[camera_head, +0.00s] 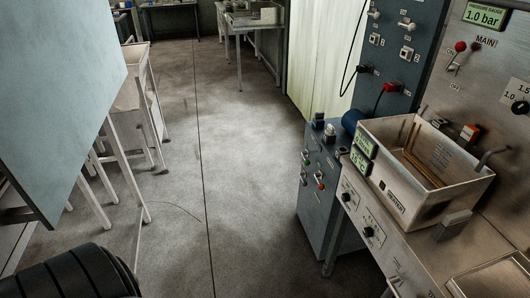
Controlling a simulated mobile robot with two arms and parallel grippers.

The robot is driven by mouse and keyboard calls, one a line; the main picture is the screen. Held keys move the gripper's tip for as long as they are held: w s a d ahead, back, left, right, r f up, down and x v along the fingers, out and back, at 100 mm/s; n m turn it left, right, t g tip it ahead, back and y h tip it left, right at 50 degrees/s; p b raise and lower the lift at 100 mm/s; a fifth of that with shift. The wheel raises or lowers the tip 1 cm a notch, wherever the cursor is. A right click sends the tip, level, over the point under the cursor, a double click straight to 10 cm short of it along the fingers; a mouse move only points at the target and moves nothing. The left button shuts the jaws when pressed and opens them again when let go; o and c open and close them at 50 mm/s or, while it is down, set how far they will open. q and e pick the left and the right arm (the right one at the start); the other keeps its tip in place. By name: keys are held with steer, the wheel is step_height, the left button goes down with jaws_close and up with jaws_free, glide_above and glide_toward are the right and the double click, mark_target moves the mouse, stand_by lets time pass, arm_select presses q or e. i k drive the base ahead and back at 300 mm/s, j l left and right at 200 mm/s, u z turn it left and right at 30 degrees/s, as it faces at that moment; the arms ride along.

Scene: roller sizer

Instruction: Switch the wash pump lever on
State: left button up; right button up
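No lever marked as the wash pump lever can be picked out; the small labels are too blurred to read. Neither of my grippers is in view.
A steel basin (390,200) stands on the machine bench at right, with green displays (360,160) at its left side. A blue-grey control cabinet (318,190) stands left of it. A large pale blue panel (60,90) fills the left. The floor (230,170) between is clear.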

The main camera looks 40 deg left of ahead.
mark_target(306, 162)
steer(key=u, duration=0.9)
steer(key=i+j+z, duration=0.3)
steer(key=i+j, duration=1.3)
steer(key=i, duration=0.05)
